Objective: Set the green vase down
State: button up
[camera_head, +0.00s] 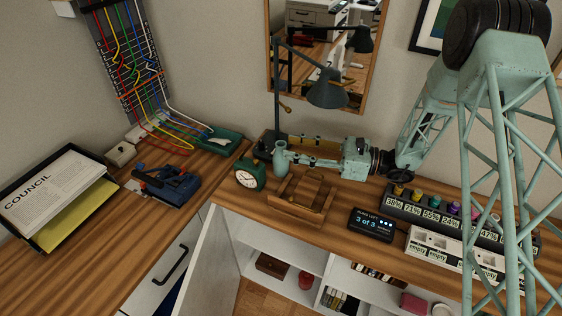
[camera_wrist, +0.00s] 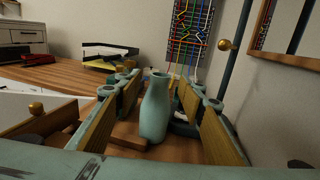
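The green vase (camera_wrist: 155,112) stands upright between the two fingers of my gripper (camera_wrist: 157,90) in the wrist view. A gap shows between the vase and the finger on each side. Its base appears to be at the wooden desktop, partly hidden by the gripper's body. In the head view the vase (camera_head: 281,158) is at the fingertip end of my gripper (camera_head: 290,150), which lies level and points left from the arm. The fingers are spread and look empty, with yellow-brown inner pads.
A wooden holder (camera_head: 300,200) sits just in front of the vase, with a green clock (camera_head: 250,174) to its left. A desk lamp (camera_head: 328,90) rises behind. A dark display (camera_head: 371,224) and a labelled rack (camera_head: 430,212) stand right. Bare desktop (camera_head: 225,165) shows left of the clock.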

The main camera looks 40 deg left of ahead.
aim_at(281, 144)
jog(key=shift+b+x, duration=0.45)
jog(key=shift+x, duration=1.8)
jog(key=shift+r, duration=0.15)
jog(key=shift+c, duration=0.5)
grip_shut()
